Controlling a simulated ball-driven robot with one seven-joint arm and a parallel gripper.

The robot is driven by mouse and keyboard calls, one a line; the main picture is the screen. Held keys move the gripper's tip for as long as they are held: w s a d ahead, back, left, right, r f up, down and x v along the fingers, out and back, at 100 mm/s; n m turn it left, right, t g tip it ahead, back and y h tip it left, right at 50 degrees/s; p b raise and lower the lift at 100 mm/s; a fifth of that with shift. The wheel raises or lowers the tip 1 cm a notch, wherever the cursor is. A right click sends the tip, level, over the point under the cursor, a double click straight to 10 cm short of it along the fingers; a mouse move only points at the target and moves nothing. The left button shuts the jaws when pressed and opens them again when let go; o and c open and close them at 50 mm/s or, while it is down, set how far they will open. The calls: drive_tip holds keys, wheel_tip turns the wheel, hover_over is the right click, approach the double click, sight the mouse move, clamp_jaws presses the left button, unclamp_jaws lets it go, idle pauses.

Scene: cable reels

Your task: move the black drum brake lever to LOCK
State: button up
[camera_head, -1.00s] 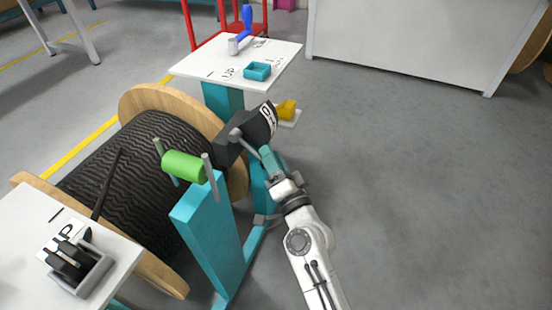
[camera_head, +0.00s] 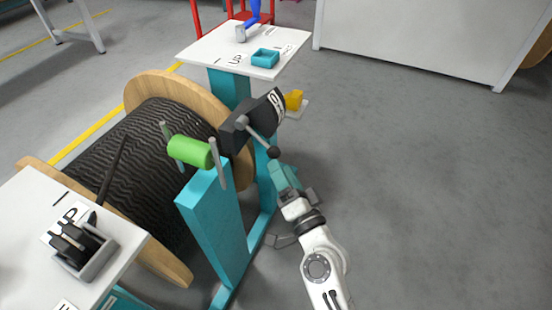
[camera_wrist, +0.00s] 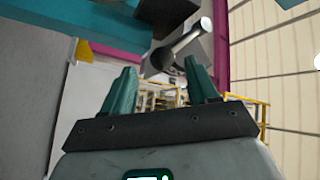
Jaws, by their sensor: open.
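The brake lever is a grey rod ending in a black ball knob (camera_head: 273,151). It is hinged on a black housing (camera_head: 236,137) with a white lettered plate (camera_head: 277,104) that I cannot read fully. The housing sits on the teal stand beside the drum of black cable (camera_head: 145,135). The rod slants down and right. My gripper (camera_head: 281,170) is just below the knob, apart from it. In the wrist view, the teal fingers (camera_wrist: 160,82) are spread with nothing between them, and the knob (camera_wrist: 162,58) shows beyond the tips, between them.
A white table (camera_head: 205,48) with a teal tray and blue-handled crank is behind. Another white table (camera_head: 30,220) with a black lever is at left. The floor at right is clear.

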drive_tip(key=shift+s+d+f, duration=0.2)
drive_tip(key=shift+s+d, duration=1.5)
drive_tip(key=shift+d, duration=0.15)
